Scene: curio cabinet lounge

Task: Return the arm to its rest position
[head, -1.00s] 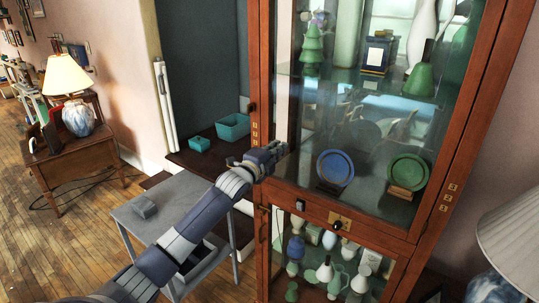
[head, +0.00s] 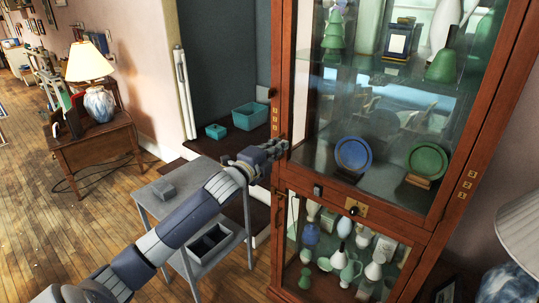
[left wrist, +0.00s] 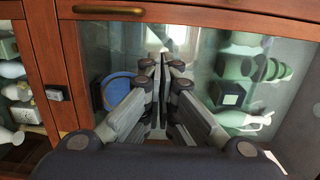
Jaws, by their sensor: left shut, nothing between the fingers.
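My left arm reaches up from the lower left in the head view. Its gripper (head: 280,147) is in front of the left upright of the wooden curio cabinet (head: 283,100), near the glass door. I cannot tell from the head view whether it touches the wood. In the left wrist view the gripper's fingers (left wrist: 158,62) are together and empty. Cabinet glass shows behind them, with a blue plate (left wrist: 118,90) and green pieces beyond. My right gripper is in neither current view.
A grey cart (head: 222,238) stands under my left arm. Teal boxes (head: 250,117) sit on a dark surface behind. A side table (head: 95,150) with a lamp (head: 90,65) is at left. Another lamp (head: 515,230) stands at right. Wooden floor lies open at lower left.

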